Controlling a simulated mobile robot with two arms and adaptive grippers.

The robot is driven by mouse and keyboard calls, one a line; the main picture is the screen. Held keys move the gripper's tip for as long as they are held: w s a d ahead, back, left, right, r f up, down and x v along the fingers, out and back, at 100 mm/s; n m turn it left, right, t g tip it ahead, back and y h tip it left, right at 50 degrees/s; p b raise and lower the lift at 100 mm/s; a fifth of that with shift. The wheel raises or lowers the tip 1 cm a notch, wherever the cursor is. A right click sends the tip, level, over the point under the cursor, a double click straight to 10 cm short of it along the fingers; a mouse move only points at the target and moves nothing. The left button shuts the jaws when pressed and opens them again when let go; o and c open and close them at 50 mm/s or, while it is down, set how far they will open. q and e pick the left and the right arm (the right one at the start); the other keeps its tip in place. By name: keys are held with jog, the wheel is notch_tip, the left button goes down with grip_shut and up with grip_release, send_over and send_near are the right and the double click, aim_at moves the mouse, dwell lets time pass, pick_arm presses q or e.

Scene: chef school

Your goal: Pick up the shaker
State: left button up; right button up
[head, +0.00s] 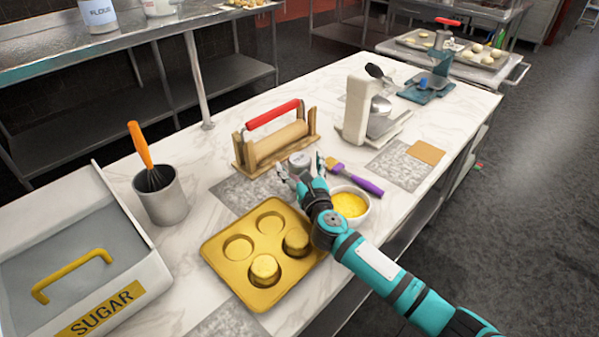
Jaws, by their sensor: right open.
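The shaker (299,158) looks to be the small grey metal cylinder on the marble counter, just in front of the wooden rolling-pin stand. My right gripper (300,169) reaches in from the lower right. Its fingers are spread, one on each side of the shaker in the picture. The gripper hides the shaker's lower part, and I cannot tell whether the fingers touch it. My left gripper is not in view.
A bowl of yellow food (350,205) and a purple-handled brush (355,178) are close to my right gripper. A gold muffin tray (222,248), a whisk cup (163,200) and a sugar bin (130,258) stand left. A stand mixer (357,108) is behind.

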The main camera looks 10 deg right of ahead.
jog(key=shift+c, duration=0.4)
jog(key=c, duration=1.3)
